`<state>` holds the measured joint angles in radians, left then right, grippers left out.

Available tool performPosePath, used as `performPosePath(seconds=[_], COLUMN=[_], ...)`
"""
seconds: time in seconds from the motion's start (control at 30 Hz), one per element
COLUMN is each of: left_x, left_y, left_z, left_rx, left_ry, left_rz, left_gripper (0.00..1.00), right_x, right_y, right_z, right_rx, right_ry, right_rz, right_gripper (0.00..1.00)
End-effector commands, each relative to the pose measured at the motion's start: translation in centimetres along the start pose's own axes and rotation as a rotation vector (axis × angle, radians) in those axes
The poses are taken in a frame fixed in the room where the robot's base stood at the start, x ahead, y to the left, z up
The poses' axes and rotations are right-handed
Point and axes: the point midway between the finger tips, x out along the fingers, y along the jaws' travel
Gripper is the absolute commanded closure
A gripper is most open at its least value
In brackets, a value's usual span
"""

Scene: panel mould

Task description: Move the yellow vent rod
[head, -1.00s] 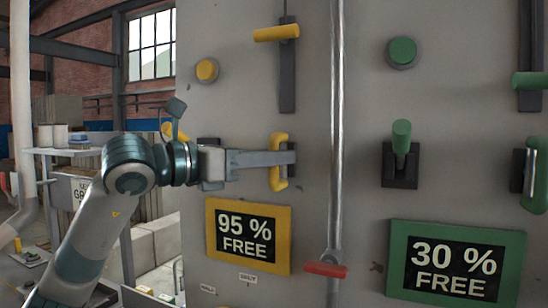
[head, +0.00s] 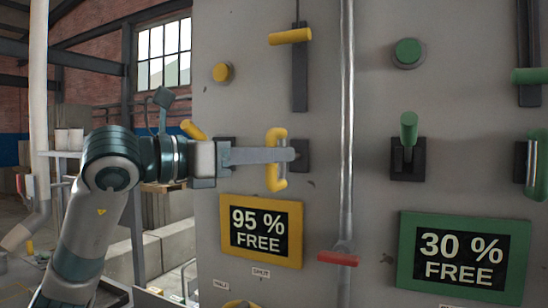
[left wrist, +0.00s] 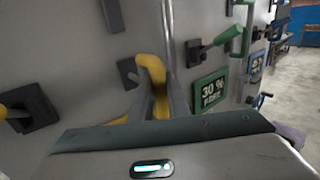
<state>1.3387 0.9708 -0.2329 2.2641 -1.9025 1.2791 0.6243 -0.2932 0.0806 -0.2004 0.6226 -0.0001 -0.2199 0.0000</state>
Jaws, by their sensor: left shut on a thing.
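The yellow vent rod ends in a yellow D-shaped handle (head: 276,182) on the grey panel. My left gripper (head: 286,155) comes from the left and is shut on this handle. The fingers cover the handle's middle; its upper and lower ends show. A dark mounting plate (head: 302,155) shows to the right of the handle, which looks to stand off from it. The rod itself is mostly hidden. In the left wrist view the yellow handle (left wrist: 151,70) sits between the fingers. My right gripper is in neither view.
A yellow slider handle (head: 290,37) is above and a yellow-framed "95 % FREE" sign (head: 261,231) below. A vertical metal pipe (head: 347,120) with a red lever (head: 338,258) stands close right. Green controls, including a green lever (head: 409,127), lie beyond it.

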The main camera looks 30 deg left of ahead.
Motion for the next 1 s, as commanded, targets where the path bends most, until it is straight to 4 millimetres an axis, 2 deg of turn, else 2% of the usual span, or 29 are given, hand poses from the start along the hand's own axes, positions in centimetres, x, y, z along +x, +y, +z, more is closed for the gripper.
performPosePath(seconds=[0.03,0.07,0.13,0.4,0.67,0.87,1.0], left_x=[0.0,0.0,0.0,0.0,-0.2,-1.8,-3.9], left_y=[-0.1,-0.1,-0.1,-0.1,0.0,0.0,0.0], left_z=[-0.1,-0.1,-0.1,-0.1,-0.1,-0.2,-0.3], left_rx=[0.001,0.001,0.000,0.000,0.000,0.001,0.001], left_ry=[0.002,0.002,0.002,0.002,0.001,0.000,0.000], left_rz=[-0.002,-0.003,-0.003,-0.002,-0.001,0.000,0.002], left_gripper=[1.00,0.82,0.66,0.66,0.66,0.66,0.66], right_x=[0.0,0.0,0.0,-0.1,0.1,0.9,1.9], right_y=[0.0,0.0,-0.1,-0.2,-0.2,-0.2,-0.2], right_z=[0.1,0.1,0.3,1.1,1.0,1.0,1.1], right_rx=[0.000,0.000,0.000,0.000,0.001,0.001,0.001], right_ry=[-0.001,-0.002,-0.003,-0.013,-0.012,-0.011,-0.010], right_rz=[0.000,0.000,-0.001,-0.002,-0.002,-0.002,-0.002], right_gripper=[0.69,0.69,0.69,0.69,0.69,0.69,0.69])
